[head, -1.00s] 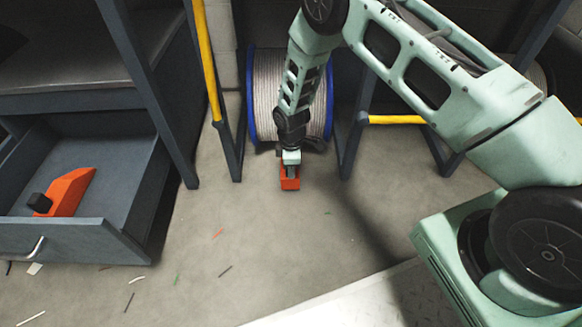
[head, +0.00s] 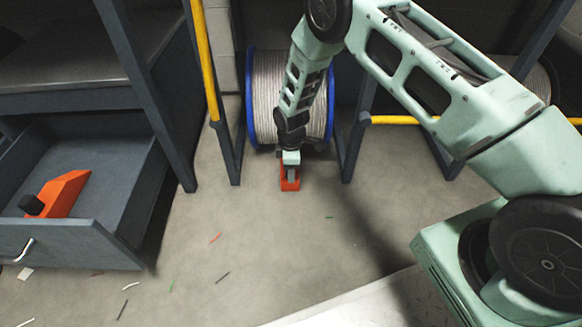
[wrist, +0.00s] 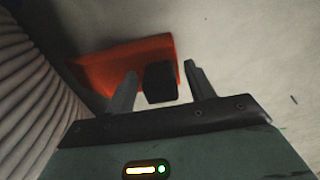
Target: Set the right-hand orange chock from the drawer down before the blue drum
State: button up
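An orange chock (head: 290,184) is at floor level in front of the blue drum (head: 251,100), a blue-flanged reel wound with pale cable. In the wrist view the chock (wrist: 95,66) lies beside the drum's windings (wrist: 35,95); its black grip block (wrist: 160,82) sits between my fingers. My gripper (wrist: 160,80) is open around the block, with a narrow gap on each side. In the head view my gripper (head: 291,166) is right above the chock and hides part of it. Another orange chock (head: 62,196) with a black block lies in the open drawer (head: 110,190).
Dark frame posts with a yellow rail (head: 205,60) stand left of the drum, and another yellow rail (head: 395,120) is to its right. The floor (head: 230,240) in front is open, with small scattered scraps. A second reel (head: 540,82) shows partly at the right.

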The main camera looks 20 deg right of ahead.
notch_tip(320, 180, up, 12)
jog(key=p, duration=0.8)
jog(key=s+a+r+m, duration=0.1)
jog(key=s+a+r, duration=0.25)
jog(key=r, duration=0.35)
jog(key=s+a+r+m+y, duration=0.1)
jog(key=s+a+r, duration=0.2)
jog(key=s+r, duration=0.35)
jog(key=s+a+r+m, duration=0.1)
jog(key=s+a+r, duration=0.2)
jog(key=r, duration=0.6)
jog(key=s+d+r+m, duration=0.1)
jog(key=s+r, duration=0.3)
jog(key=s, duration=0.6)
jog(key=s+d+r+m, duration=0.2)
jog(key=s+r, duration=0.3)
jog(key=s, duration=0.5)
jog(key=shift+s+d+r+m, duration=0.15)
jog(key=shift+s+r+m, duration=0.15)
jog(key=shift+m, duration=0.1)
